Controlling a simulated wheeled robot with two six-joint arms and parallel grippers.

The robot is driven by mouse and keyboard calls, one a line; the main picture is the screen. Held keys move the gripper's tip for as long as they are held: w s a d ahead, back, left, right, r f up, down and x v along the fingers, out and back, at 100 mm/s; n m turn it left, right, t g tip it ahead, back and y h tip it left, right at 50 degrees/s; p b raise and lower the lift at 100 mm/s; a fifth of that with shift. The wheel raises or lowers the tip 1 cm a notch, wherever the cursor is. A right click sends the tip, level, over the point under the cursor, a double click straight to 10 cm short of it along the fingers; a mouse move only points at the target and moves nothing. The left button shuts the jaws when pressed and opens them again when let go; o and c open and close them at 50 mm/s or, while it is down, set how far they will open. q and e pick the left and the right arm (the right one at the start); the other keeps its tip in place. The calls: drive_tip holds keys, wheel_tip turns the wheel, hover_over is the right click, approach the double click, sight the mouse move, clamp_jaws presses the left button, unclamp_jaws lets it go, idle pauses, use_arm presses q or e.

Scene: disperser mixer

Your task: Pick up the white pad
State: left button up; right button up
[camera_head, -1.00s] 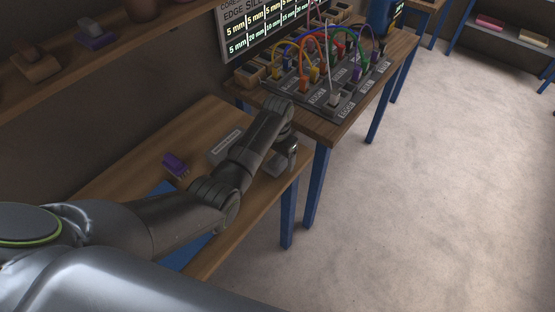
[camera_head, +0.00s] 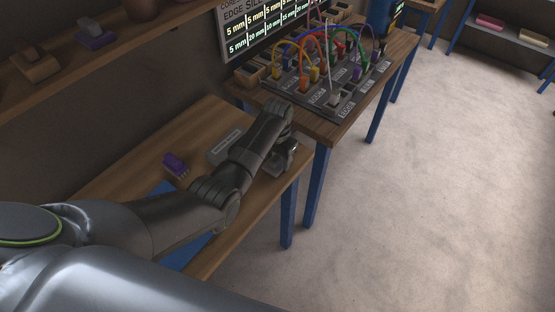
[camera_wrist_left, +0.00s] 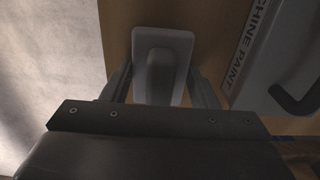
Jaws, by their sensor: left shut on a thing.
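The white pad (camera_wrist_left: 178,43) shows in the left wrist view as a pale rounded plate with a raised block on it. Whether the pad touches the table cannot be told. My right gripper is not in view.
A grey labelled tray (camera_head: 224,146) lies beside my left arm. A purple block (camera_head: 174,164) and a blue mat (camera_head: 190,252) are on the same table (camera_head: 130,172). A higher table (camera_head: 341,130) with colourful cables stands behind. Open floor lies to the right.

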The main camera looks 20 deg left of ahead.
sight(277, 156)
use_arm(q)
wheel_tip(277, 156, up, 10)
drive_tip(key=shift+b, duration=0.6)
